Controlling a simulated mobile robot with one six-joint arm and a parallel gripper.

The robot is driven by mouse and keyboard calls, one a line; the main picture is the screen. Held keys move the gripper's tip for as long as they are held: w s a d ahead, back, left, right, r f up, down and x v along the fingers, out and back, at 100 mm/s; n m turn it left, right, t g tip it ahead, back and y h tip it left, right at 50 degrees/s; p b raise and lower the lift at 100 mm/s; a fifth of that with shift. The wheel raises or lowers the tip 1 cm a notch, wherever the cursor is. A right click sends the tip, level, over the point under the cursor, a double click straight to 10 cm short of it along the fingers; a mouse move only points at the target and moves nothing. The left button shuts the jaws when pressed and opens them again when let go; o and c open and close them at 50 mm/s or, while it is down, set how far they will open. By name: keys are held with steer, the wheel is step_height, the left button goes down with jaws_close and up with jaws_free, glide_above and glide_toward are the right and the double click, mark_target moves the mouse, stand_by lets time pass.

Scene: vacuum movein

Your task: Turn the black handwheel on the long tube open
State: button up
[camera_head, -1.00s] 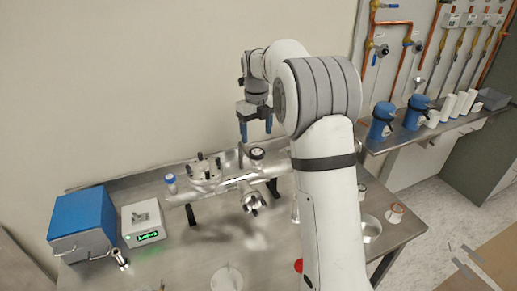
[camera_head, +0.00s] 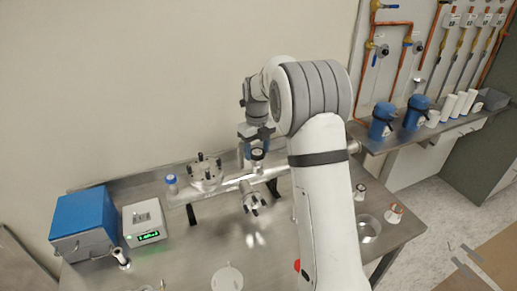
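A long silver tube (camera_head: 232,185) lies across the steel bench. A small black round part with a pale top (camera_head: 257,154), which looks like the handwheel, stands up from the tube. My gripper (camera_head: 254,152) points down right at this part.
A flange with dark clamps (camera_head: 205,170) and a blue-capped fitting (camera_head: 170,181) are on the tube's left part. A clamped side port (camera_head: 254,199) faces forward. A blue box (camera_head: 82,225) and a display unit (camera_head: 145,222) stand at left. The front bench is mostly clear.

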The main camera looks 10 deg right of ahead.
steer(key=c, duration=0.6)
steer(key=shift+o, duration=0.2)
